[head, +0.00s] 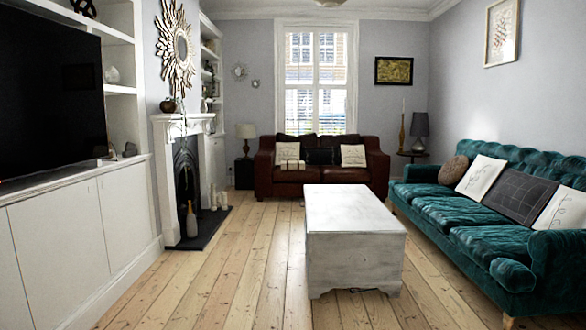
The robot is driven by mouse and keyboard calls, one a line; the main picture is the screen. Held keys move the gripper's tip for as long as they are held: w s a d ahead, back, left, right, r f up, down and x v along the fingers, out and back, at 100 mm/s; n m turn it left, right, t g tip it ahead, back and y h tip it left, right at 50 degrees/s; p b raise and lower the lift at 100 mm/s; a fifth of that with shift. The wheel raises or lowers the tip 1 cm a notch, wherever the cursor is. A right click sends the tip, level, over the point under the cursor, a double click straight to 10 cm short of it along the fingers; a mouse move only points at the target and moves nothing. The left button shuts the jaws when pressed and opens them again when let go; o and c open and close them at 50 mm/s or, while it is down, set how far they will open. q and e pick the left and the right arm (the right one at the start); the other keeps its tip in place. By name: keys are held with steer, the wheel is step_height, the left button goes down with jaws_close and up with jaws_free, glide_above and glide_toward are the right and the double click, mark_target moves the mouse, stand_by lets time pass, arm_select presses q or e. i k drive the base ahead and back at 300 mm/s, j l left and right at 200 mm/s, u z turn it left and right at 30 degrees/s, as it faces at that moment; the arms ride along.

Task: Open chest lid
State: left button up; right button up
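A whitewashed wooden chest (352,262) stands on the floorboards, a little right of the middle of the head view. Its flat lid (350,209) appears closed, lying level on the box. The near end and the top face me; the sides that face away are hidden. Neither of my grippers shows in the view, so nothing touches the chest that I can see.
A teal sofa (455,216) stands close on the chest's right. A brown leather sofa (318,178) is behind it. A white cabinet (70,235) and a fireplace (185,180) line the left wall. Bare floorboards (225,270) lie free left of the chest.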

mark_target(331, 209)
steer(key=i+j+z, duration=0.1)
steer(key=i+j, duration=0.2)
steer(key=i, duration=0.35)
steer(key=i+j+z, duration=0.1)
steer(key=i+j, duration=0.25)
steer(key=i, duration=0.3)
steer(key=i+j, duration=0.4)
steer(key=i, duration=0.25)
steer(key=i+j+z, duration=0.15)
steer(key=i+j, duration=0.25)
steer(key=i, duration=0.2)
steer(key=i+j+z, duration=0.1)
steer(key=i+j, duration=0.35)
steer(key=i, duration=0.2)
steer(key=i+j+z, duration=0.35)
steer(key=j+z, duration=0.15)
steer(key=i+j+z, duration=0.1)
steer(key=j+z, duration=0.45)
steer(key=j, duration=0.25)
steer(key=j+z, duration=0.2)
steer(key=j, duration=0.9)
